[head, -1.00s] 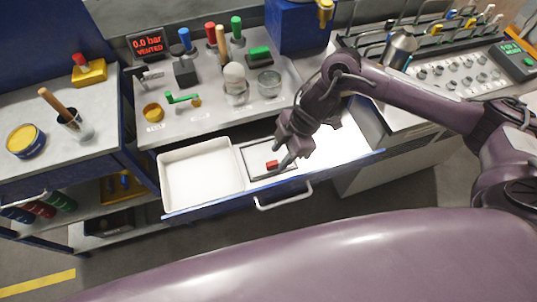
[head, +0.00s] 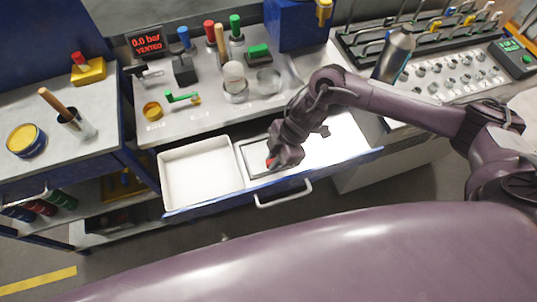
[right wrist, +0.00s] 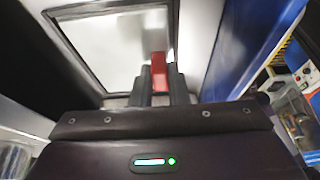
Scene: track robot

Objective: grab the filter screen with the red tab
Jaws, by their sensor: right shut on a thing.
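The filter screen (head: 253,158) is a flat pale panel with a dark frame, lying in the open drawer; the arm hides its right part in the head view. In the right wrist view the screen (right wrist: 112,42) shows its frame and pale mesh. Its red tab (right wrist: 158,72) is between the two dark fingers of my right gripper (right wrist: 160,88), which are shut on it. In the head view the right gripper (head: 271,162) is low in the drawer, over the red tab. My left gripper is not in view.
The drawer (head: 225,207) is open, with a blue front edge and a silver handle (head: 284,194). An empty white tray (head: 200,172) sits left of the screen. The bench above holds coloured-handled tools, a green-handled valve (head: 180,97) and a "0.0 bar vented" display (head: 148,42).

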